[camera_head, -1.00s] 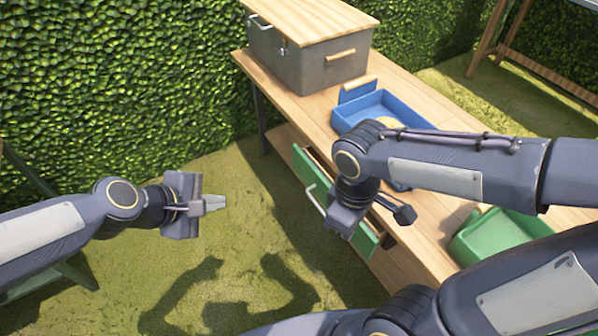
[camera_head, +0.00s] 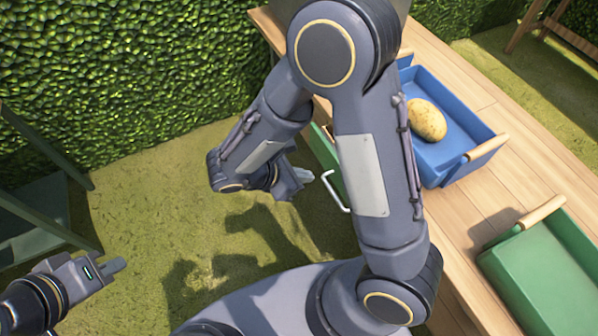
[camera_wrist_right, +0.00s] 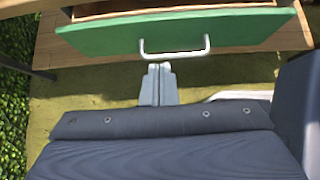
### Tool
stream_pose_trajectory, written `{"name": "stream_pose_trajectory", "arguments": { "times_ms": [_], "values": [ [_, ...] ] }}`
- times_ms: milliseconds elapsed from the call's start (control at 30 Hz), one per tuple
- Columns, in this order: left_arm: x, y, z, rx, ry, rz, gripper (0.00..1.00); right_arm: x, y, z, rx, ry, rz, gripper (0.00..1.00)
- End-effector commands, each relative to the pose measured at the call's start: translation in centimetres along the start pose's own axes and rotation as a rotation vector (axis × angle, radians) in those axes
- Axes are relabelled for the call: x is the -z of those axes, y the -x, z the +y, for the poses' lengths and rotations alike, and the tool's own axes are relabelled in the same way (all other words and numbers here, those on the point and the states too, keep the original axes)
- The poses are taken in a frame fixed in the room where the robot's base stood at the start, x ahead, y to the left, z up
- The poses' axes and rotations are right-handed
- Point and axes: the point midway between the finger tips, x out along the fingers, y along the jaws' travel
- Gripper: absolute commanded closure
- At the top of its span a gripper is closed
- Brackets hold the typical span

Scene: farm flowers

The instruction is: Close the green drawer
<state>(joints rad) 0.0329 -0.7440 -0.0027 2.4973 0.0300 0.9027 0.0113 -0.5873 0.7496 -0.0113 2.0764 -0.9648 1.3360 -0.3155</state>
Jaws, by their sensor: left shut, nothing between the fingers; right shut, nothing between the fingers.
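The green drawer (camera_head: 325,152) is in the side of the wooden workbench, mostly hidden behind my right arm in the head view. In the right wrist view the green drawer front (camera_wrist_right: 220,30) spans the top, standing out from the bench with a strip of its inside showing. Its pale handle (camera_wrist_right: 175,52) also shows in the head view (camera_head: 335,192). My right gripper (camera_head: 308,175) is shut and empty, pointing at the drawer front; in the wrist view its fingertips (camera_wrist_right: 159,68) are just below the handle. Contact cannot be told. My left gripper (camera_head: 118,264) is shut and empty, far left over grass.
On the workbench (camera_head: 480,110) stand a blue tray (camera_head: 455,120) with a potato (camera_head: 427,120) and a green tray (camera_head: 540,270). A green table (camera_head: 40,215) stands at the left, near my left arm. Grass between is clear.

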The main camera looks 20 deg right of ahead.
Motion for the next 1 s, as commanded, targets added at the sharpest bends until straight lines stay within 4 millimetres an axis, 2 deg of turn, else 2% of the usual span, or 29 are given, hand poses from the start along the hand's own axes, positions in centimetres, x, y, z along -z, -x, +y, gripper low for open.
{"name": "stream_pose_trajectory", "arguments": {
  "times_ms": [33, 200, 267, 400, 600, 1000],
  "values": [
    [-0.3, -0.6, -0.2, 0.000, 0.000, 0.000, 1.00, 0.2, -1.5, -0.1, 0.005, -0.001, -0.002, 1.00],
    [-0.7, -1.5, -0.6, -0.001, 0.001, 0.001, 1.00, 0.2, -5.2, -0.1, 0.006, -0.001, -0.001, 1.00],
    [-0.8, -1.7, -0.8, -0.001, 0.001, 0.001, 1.00, 0.2, -6.3, -0.1, 0.005, -0.001, 0.000, 1.00],
    [-0.9, -1.8, -0.8, -0.001, 0.001, 0.001, 1.00, -1.5, -7.7, -0.1, 0.003, -0.005, 0.002, 1.00],
    [-0.9, -2.0, -0.9, -0.001, 0.001, 0.001, 1.00, -2.6, -8.7, -0.1, 0.002, -0.003, 0.001, 1.00],
    [-0.9, -1.9, -0.8, -0.001, 0.001, 0.001, 1.00, -2.8, -8.9, -0.1, 0.002, -0.002, 0.001, 1.00]
  ]
}}
